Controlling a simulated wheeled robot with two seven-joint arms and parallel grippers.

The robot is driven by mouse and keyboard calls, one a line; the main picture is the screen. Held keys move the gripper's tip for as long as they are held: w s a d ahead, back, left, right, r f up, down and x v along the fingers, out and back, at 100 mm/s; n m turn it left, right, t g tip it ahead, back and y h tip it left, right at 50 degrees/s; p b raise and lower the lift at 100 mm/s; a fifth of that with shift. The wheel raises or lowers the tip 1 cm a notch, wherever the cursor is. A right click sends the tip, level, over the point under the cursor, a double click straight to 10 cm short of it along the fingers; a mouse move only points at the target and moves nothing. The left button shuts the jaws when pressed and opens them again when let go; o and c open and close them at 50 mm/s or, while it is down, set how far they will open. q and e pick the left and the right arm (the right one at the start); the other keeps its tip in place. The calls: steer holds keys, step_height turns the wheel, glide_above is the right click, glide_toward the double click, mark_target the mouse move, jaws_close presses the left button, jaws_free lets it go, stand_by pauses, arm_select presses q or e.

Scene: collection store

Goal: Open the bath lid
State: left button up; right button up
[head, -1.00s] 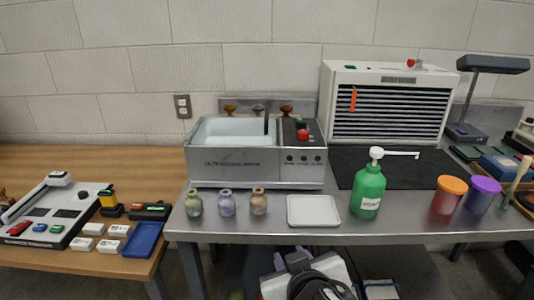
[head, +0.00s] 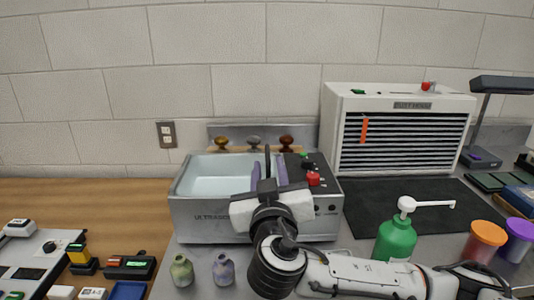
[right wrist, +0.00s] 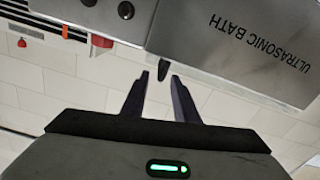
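The ultrasonic bath (head: 205,222) is a steel box on the steel bench, with a pale, basin-like top (head: 215,168); I cannot make out a separate lid panel. A thin black upright bar (head: 267,158) stands between the basin and the control panel. My right gripper (head: 268,170) is over the bath's front, its two fingers apart with the bar between them. In the right wrist view the bar (right wrist: 163,68) shows between the open fingertips, with gaps beside it; contact cannot be told. The wrist hides part of the bath's front. My left gripper is out of view.
Small bottles (head: 181,270) (head: 223,270) stand in front of the bath. A white louvred cabinet (head: 350,130) stands behind a black mat (head: 400,212).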

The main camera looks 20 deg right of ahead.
steer(key=x, duration=0.5)
steer(key=shift+w+p, duration=0.3)
steer(key=shift+p, duration=0.1)
jaws_close()
